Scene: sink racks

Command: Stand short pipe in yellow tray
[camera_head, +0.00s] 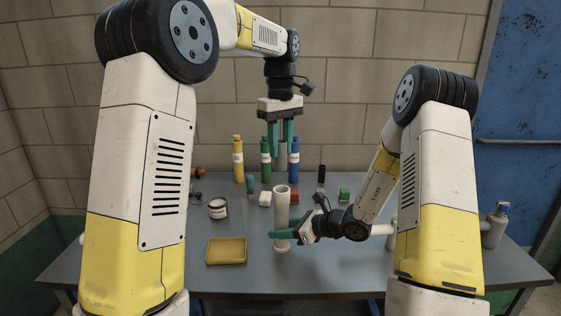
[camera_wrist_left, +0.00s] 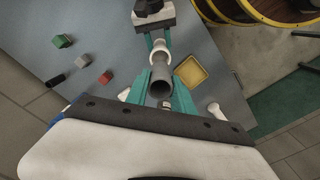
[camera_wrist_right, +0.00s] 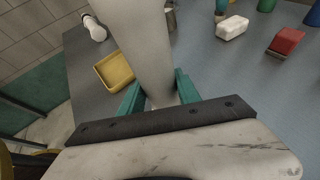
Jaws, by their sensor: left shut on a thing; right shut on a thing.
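My left gripper (camera_head: 283,153) is shut on a short grey pipe (camera_head: 283,148), held upright high over the table. In the left wrist view, the grey pipe's open end (camera_wrist_left: 160,88) shows between the teal fingers. My right gripper (camera_head: 283,234) is shut on a longer pale pipe (camera_head: 281,208), which is upright with a wider collar at top and bottom. It fills much of the right wrist view (camera_wrist_right: 145,40). I cannot tell whether its base touches the table. The grey pipe is above the pale pipe, apart from it. The yellow tray (camera_head: 226,262) lies left of the pale pipe and looks empty.
A labelled can (camera_head: 217,209) stands behind the tray. Yellow (camera_head: 238,160), green (camera_head: 266,162) and blue (camera_head: 294,162) bottles stand at the back. A white block (camera_head: 265,199), red block (camera_head: 295,198) and green block (camera_head: 344,194) lie mid-table.

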